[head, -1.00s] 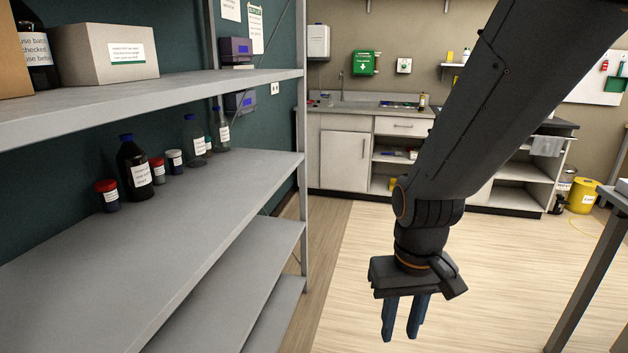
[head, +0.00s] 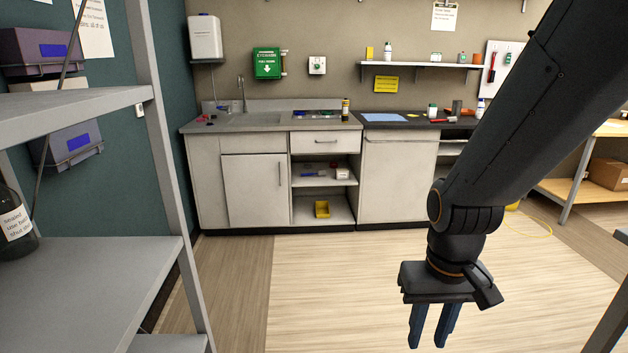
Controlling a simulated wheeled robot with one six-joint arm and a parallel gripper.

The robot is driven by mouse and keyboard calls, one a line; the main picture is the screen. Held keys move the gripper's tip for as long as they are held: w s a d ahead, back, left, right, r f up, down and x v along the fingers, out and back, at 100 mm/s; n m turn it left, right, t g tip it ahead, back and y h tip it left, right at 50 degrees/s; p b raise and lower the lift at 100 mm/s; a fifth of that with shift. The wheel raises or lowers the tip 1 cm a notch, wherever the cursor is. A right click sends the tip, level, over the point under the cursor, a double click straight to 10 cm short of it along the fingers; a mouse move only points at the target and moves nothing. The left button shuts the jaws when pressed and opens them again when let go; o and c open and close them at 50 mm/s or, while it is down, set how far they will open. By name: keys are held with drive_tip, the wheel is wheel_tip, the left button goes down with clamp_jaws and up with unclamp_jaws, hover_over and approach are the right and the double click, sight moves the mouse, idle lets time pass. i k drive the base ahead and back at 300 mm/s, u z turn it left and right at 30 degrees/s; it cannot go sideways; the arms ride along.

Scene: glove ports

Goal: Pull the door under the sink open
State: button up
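The door under the sink (head: 252,190) is a pale cabinet front at the far wall, left of an open shelf section. It looks shut, with a vertical handle (head: 280,175) near its right edge. The sink's tap (head: 241,93) rises from the grey counter above it. My gripper (head: 432,327) hangs pointing down at the lower right, in the foreground, well short of the cabinets. Its two blue fingers are apart with nothing seen between them.
A metal shelf rack (head: 172,170) with a dark bottle (head: 14,225) stands close on the left. Pale floor (head: 330,285) lies clear before the cabinets. A drawer (head: 325,141) and an open shelf with a yellow bin (head: 322,209) adjoin the door. A wooden-topped table (head: 600,150) stands right.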

sight(256, 186)
drive_tip(key=z, duration=0.05)
drive_tip(key=i, duration=1.8)
drive_tip(key=u, duration=0.35)
drive_tip(key=i, duration=1.8)
drive_tip(key=u, duration=0.75)
drive_tip(key=i, duration=0.9)
drive_tip(key=u, duration=0.2)
